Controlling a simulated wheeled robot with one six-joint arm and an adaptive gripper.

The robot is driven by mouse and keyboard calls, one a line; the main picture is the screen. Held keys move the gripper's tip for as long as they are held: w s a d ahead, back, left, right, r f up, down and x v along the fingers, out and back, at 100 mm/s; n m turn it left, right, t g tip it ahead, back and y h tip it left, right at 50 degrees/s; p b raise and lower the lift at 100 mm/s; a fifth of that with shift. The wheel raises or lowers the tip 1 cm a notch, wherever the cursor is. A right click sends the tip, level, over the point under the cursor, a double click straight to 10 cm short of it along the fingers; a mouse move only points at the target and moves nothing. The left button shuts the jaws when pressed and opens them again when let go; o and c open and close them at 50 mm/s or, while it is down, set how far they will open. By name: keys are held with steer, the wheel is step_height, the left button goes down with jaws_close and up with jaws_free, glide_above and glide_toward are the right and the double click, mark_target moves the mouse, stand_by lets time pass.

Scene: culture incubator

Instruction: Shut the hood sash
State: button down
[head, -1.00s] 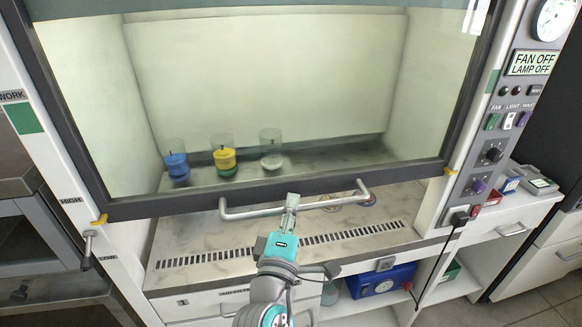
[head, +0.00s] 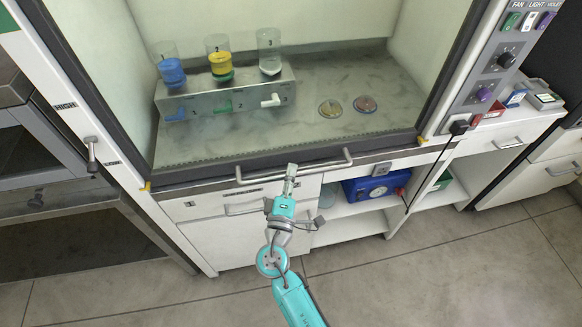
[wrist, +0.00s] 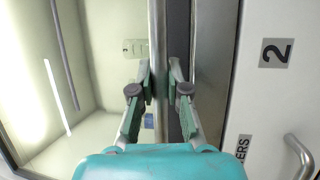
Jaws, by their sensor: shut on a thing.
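The hood sash is a clear pane in a dark frame, and its bottom bar (head: 200,172) lies low across the front of the hood, close to the bench's front edge. I cannot tell if a gap is left under it. A pale metal handle (head: 325,163) runs along the bar. My gripper (head: 291,170) is shut on the handle near its middle. In the wrist view the handle (wrist: 157,30) passes between the fingers of my gripper (wrist: 161,75).
Behind the pane stand a metal rack (head: 225,98) with three numbered cylinders and two small round dishes (head: 330,108). A control panel (head: 495,70) is on the right post. Below are a drawer (head: 240,203) and a blue box (head: 375,188). The floor in front is clear.

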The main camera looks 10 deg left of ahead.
steer(key=shift+f, duration=0.4)
steer(key=c, duration=1.1)
jaws_free()
steer(key=shift+c, duration=0.2)
steer(key=shift+r, duration=0.1)
steer(key=shift+s, duration=0.2)
steer(key=v, duration=1.1)
steer(key=shift+s, duration=0.3)
